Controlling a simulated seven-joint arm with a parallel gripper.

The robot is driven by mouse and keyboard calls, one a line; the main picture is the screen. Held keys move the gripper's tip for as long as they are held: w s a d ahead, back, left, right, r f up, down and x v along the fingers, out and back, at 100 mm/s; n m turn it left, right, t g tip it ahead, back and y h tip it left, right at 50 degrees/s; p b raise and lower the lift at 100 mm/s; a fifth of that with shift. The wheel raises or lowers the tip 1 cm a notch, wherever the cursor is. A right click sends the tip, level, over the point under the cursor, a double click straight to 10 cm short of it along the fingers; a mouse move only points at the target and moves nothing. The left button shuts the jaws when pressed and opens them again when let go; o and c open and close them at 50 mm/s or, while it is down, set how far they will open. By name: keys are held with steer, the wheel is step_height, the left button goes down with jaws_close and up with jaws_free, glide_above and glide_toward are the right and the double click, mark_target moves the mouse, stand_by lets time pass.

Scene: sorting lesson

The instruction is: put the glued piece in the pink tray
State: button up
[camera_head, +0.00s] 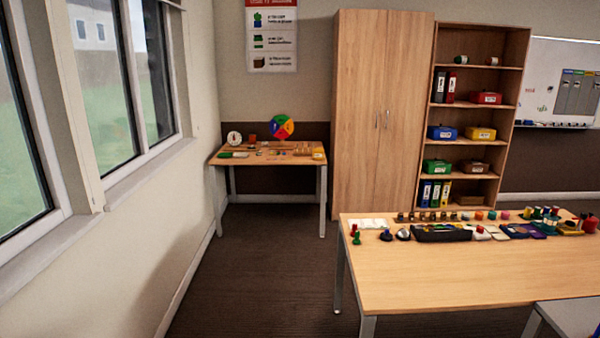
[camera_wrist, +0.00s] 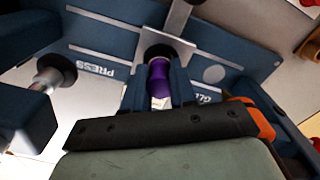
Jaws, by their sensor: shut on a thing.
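In the wrist view my gripper (camera_wrist: 159,72) is shut on a purple piece (camera_wrist: 160,80) with a pale part near the palm. The piece sits between the two fingers, close to a grey metal part (camera_wrist: 160,42) of a dark blue station. The palm hides part of the piece, and I cannot tell whether it touches the station. I see no glue on it. I cannot make out a pink tray in either view. My gripper does not show in the head view.
The dark blue station (camera_wrist: 105,35) bears the word PRESS and a partly hidden label starting GLU. A dark round post (camera_wrist: 54,75) stands at left. In the head view, a wooden table (camera_head: 450,280) holds many small items along its back; its front is clear. A smaller table (camera_head: 262,159) stands farther back.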

steer(key=shift+r, duration=0.2)
steer(key=shift+r, duration=3.05)
steer(key=shift+w, duration=0.1)
steer(key=shift+w+a, duration=0.15)
steer(key=shift+w, duration=0.15)
steer(key=s+a, duration=0.1)
steer(key=a, duration=1.7)
